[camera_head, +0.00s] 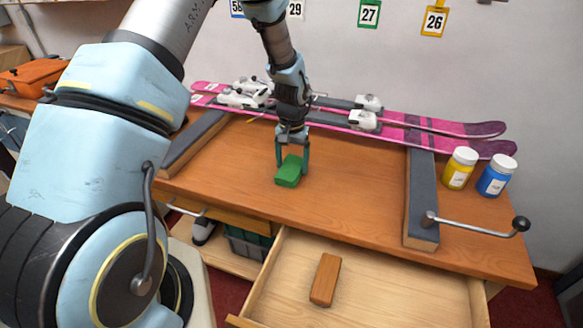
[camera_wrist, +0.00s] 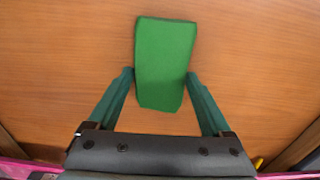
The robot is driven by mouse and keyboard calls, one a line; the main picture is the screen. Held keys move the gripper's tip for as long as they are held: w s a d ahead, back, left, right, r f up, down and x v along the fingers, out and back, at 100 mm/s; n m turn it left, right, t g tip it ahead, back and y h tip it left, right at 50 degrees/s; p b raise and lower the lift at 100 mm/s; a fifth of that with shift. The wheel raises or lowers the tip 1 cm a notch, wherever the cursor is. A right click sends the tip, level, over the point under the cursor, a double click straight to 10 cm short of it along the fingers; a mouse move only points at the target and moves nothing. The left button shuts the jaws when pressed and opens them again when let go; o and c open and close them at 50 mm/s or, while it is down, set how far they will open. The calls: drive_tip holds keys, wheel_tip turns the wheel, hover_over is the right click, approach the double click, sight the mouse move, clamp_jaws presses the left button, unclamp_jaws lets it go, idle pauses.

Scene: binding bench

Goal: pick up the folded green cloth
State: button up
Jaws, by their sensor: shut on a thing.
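The folded green cloth (camera_head: 289,171) is a small green block-like shape over the middle of the wooden bench top (camera_head: 345,195). It also shows in the wrist view (camera_wrist: 165,62), upright in the picture between the two teal fingers. My gripper (camera_head: 292,165) points down at the cloth and is shut on it, one finger at each side. In the wrist view the fingertips (camera_wrist: 161,74) meet the cloth's left and right edges. I cannot tell whether the cloth touches the bench top or is slightly above it.
Pink skis (camera_head: 440,137) with bindings lie along the back. Dark padded supports (camera_head: 421,190) stand left and right. A yellow-labelled jar (camera_head: 459,168) and a blue jar (camera_head: 493,176) stand at right. An open drawer (camera_head: 400,300) in front holds a wooden block (camera_head: 325,279).

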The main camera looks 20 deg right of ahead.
sight(292, 166)
wheel_tip(292, 166, up, 10)
drive_tip(key=b, duration=0.3)
